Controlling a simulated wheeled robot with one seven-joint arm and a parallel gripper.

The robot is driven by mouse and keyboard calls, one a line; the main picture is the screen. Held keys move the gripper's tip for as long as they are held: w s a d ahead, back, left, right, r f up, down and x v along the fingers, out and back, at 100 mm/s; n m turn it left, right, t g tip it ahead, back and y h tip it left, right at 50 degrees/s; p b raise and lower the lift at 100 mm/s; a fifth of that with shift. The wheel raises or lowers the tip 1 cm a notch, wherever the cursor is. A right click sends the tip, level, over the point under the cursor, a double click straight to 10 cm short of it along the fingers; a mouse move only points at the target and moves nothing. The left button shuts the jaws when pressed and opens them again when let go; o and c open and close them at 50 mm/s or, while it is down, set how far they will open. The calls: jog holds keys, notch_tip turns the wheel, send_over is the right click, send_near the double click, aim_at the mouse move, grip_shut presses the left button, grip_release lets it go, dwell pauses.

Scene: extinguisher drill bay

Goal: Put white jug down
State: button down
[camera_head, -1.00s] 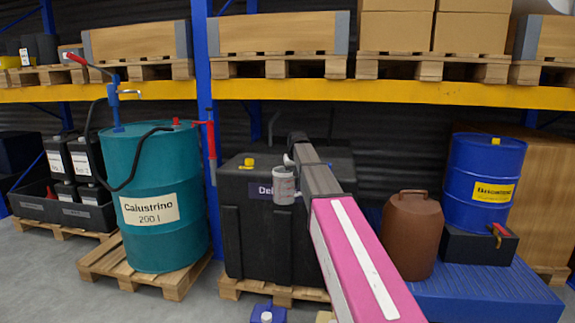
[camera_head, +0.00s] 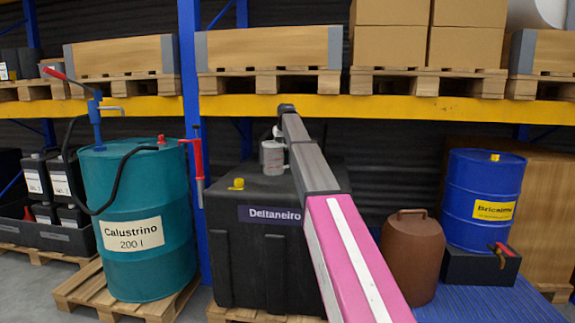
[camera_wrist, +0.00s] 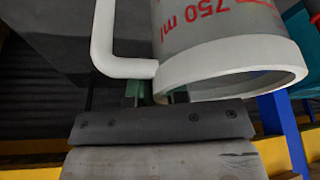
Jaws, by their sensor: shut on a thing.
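The white jug (camera_head: 272,157) hangs from my gripper (camera_head: 279,133) at the end of my outstretched arm. It appears over the top of the black Deltaneiro tank (camera_head: 262,232); I cannot tell whether it touches the tank. In the wrist view, which looks upside down, the jug (camera_wrist: 215,35) shows red 750 ml markings and a white handle (camera_wrist: 105,45). My gripper (camera_wrist: 140,92) is shut at the handle; its fingertips are mostly hidden behind the handle and jug.
A teal drum (camera_head: 140,200) with a hand pump stands left of the tank. A brown canister (camera_head: 412,255) and a blue drum (camera_head: 482,195) stand to the right. The yellow shelf beam (camera_head: 400,108) runs just above my gripper. Bare tank top shows around a yellow cap (camera_head: 237,184).

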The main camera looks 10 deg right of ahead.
jog(key=w+d+f, duration=0.4)
jog(key=w+f, duration=0.2)
jog(key=f, duration=0.2)
jog(key=shift+w+f, duration=0.25)
jog(key=shift+f, duration=0.2)
jog(key=c, duration=1.1)
grip_release()
jog(key=v, duration=1.2)
